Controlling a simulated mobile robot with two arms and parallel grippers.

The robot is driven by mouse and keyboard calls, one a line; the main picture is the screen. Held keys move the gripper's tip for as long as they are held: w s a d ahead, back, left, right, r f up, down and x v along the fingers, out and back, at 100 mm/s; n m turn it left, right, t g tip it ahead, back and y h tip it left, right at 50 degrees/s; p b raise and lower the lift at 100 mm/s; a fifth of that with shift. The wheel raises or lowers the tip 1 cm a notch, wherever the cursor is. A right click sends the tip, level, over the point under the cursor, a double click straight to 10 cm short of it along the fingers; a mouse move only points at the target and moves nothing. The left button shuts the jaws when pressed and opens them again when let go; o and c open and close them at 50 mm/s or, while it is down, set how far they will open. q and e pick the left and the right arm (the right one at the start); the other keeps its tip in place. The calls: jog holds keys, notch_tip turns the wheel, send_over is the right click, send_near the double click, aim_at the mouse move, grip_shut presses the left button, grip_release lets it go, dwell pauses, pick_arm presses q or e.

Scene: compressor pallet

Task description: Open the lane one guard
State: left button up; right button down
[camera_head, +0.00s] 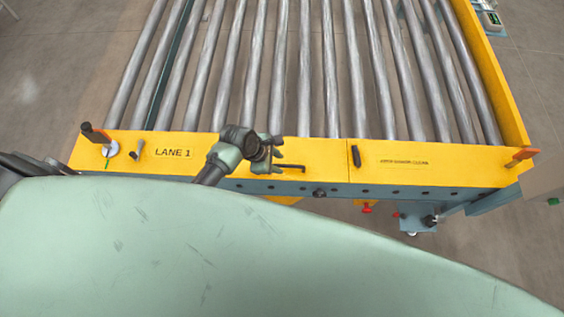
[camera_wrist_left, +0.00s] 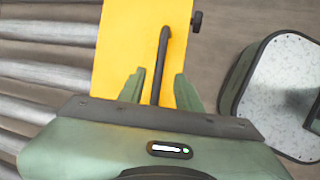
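The lane one guard (camera_head: 230,170) is the yellow panel labelled LANE 1 along the near edge of the roller conveyor. It looks closed, level with the panel beside it. Its black bar handle (camera_head: 291,167) is near its right end. My left gripper (camera_head: 277,153) is at this handle, pointing right. In the left wrist view, the open fingers (camera_wrist_left: 158,88) stand on either side of the handle (camera_wrist_left: 161,60), with gaps visible on both sides. The yellow guard (camera_wrist_left: 120,50) lies behind it. My right gripper is not in view.
A second yellow panel (camera_head: 430,165) with a black handle (camera_head: 356,156) adjoins at the right. A latch with a white disc (camera_head: 110,149) and a small lever (camera_head: 137,150) sit at the guard's left end. A dark knob (camera_head: 319,193) is below the guard. Rollers (camera_head: 305,70) lie behind.

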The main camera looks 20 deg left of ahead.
pick_arm(q)
jog(key=shift+x, duration=1.35)
grip_shut()
jog(key=shift+a, duration=0.1)
dwell(0.3)
